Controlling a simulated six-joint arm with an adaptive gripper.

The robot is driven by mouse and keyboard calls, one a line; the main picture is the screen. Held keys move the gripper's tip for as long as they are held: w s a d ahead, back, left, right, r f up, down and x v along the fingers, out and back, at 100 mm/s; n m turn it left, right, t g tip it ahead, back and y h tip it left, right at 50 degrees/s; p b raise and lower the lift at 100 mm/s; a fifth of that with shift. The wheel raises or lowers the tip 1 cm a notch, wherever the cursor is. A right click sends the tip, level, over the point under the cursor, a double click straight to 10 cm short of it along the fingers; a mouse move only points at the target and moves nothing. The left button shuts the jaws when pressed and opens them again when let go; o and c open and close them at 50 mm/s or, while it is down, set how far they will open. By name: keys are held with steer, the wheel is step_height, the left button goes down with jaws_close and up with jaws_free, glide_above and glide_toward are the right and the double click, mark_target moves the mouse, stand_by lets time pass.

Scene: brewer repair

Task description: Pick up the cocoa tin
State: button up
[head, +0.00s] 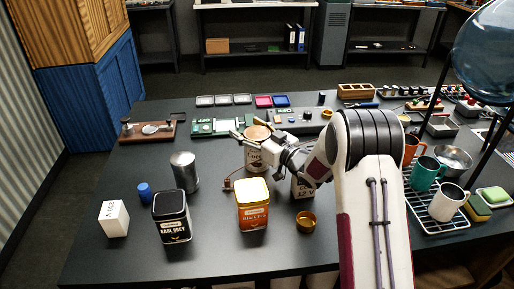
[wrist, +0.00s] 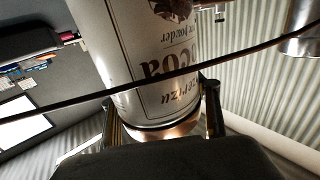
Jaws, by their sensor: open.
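The cocoa tin (head: 256,160) stands upright near the middle of the dark table in the head view, with a tan top and a pale label. My gripper (head: 256,134) is at its upper part, and the jaws are open around it. In the wrist view the tin (wrist: 150,60) fills the middle, with its cocoa powder lettering upside down. The fingers of my gripper (wrist: 162,112) show on its two sides. Whether either finger touches the tin is unclear.
An orange and yellow tea tin (head: 252,207) stands in front of the cocoa tin. A black Earl Grey tin (head: 171,218), a grey cylinder (head: 184,171), a blue cap (head: 144,193) and a white box (head: 114,219) are to the left.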

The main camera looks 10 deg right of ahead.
steer(key=shift+w+a, duration=0.2)
steer(key=shift+w, duration=0.05)
stand_by(0.3)
steer(key=c, duration=1.3)
